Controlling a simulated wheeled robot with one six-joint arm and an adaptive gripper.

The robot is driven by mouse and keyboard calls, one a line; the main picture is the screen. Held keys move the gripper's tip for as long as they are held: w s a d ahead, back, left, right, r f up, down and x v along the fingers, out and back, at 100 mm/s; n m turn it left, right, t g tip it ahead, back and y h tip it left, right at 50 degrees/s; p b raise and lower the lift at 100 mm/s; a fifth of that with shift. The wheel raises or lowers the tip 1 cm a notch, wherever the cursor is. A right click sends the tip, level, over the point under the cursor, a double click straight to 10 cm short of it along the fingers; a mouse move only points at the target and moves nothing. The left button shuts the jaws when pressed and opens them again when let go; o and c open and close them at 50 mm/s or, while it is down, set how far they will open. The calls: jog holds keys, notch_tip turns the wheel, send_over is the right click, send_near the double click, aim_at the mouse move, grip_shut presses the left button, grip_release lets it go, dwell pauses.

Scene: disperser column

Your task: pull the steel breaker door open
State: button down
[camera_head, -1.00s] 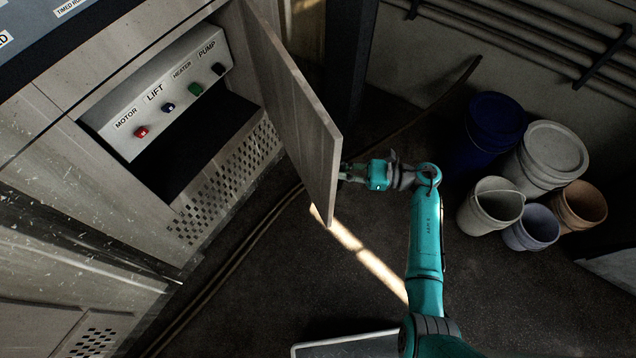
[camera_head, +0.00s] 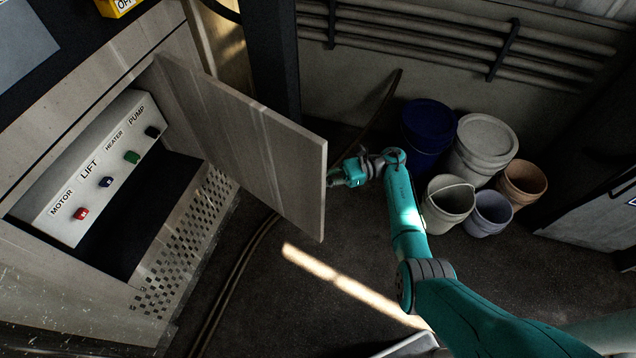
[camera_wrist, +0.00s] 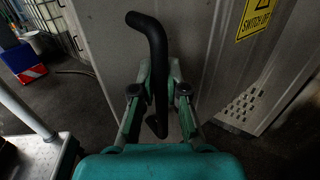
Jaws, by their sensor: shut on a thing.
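The steel breaker door (camera_head: 245,140) stands open, swung out from the cabinet, in the head view. Behind it the opening shows a panel (camera_head: 100,165) with switches labelled motor, lift, heater and pump. My gripper (camera_head: 336,177) is at the door's outer side near its free edge. In the wrist view the door's face (camera_wrist: 205,50) fills the middle, with a black bent handle (camera_wrist: 156,50) on it. My gripper (camera_wrist: 158,95) has its two fingers on either side of the handle's bar, shut on it. The handle is hidden behind the door in the head view.
Several buckets, among them a blue one (camera_head: 427,130) and a white lidded one (camera_head: 485,145), stand on the floor to the right of my arm. Pipes (camera_head: 450,35) run along the back wall. A cable (camera_head: 235,270) lies on the floor below the door.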

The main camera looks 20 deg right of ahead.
jog(key=shift+f, duration=0.1)
jog(key=c, duration=1.2)
grip_release()
jog(key=shift+d, duration=0.1)
jog(key=shift+s+d, duration=0.2)
jog(key=shift+d, duration=1.65)
jog(key=shift+s+d, duration=0.2)
jog(key=shift+d, duration=1.65)
